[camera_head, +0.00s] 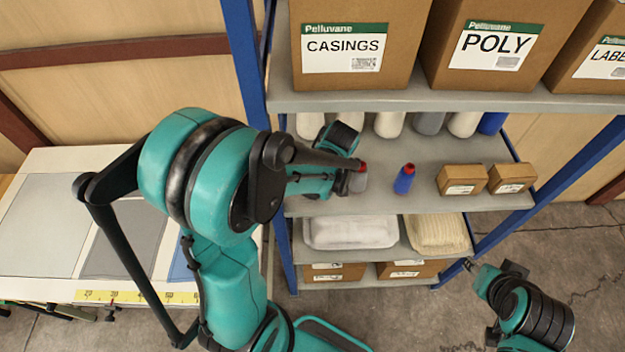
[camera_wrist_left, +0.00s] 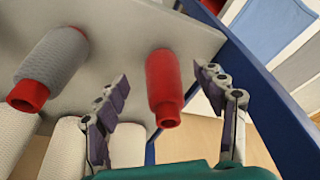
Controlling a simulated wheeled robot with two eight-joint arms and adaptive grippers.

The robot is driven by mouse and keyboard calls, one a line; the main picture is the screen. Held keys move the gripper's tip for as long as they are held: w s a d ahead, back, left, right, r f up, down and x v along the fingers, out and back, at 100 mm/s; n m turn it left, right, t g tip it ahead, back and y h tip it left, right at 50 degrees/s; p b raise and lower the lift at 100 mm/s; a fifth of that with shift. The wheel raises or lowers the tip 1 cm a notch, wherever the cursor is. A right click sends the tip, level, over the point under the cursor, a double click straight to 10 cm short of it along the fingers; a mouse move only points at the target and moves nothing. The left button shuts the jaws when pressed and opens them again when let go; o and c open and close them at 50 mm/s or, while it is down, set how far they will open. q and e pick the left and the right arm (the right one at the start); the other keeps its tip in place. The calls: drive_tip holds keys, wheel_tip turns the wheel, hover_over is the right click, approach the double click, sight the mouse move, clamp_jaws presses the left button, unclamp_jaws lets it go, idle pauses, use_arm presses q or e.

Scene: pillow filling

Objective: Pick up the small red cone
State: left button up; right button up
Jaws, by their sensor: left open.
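The small red cone (camera_wrist_left: 163,85) stands on a shelf in the left wrist view, its narrower end toward the camera. My left gripper (camera_wrist_left: 163,74) is open, with one finger on each side of the cone and a gap to both. Whether the fingertips reach past the cone is hard to tell. In the head view my left gripper (camera_head: 343,182) is at the middle shelf, and the red cone is hidden there behind my arm and gripper. My right gripper (camera_head: 472,267) is low at the right, away from the shelves; its fingers are too small to read.
A grey cone with a red tip (camera_wrist_left: 50,70) stands beside the red cone. A blue cone with a red tip (camera_head: 404,181) and small boxes (camera_head: 461,180) stand farther right. A blue rack post (camera_wrist_left: 262,95) is close to the gripper. White rolls and large cartons (camera_head: 357,75) are above.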

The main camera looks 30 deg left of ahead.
use_arm(q)
drive_tip(key=shift+w+a, duration=0.2)
drive_tip(key=shift+a, duration=0.3)
drive_tip(key=shift+w+a, duration=0.15)
drive_tip(key=shift+a, duration=0.3)
drive_tip(key=x, duration=0.5)
drive_tip(key=shift+w, duration=0.1)
drive_tip(key=c, duration=1.3)
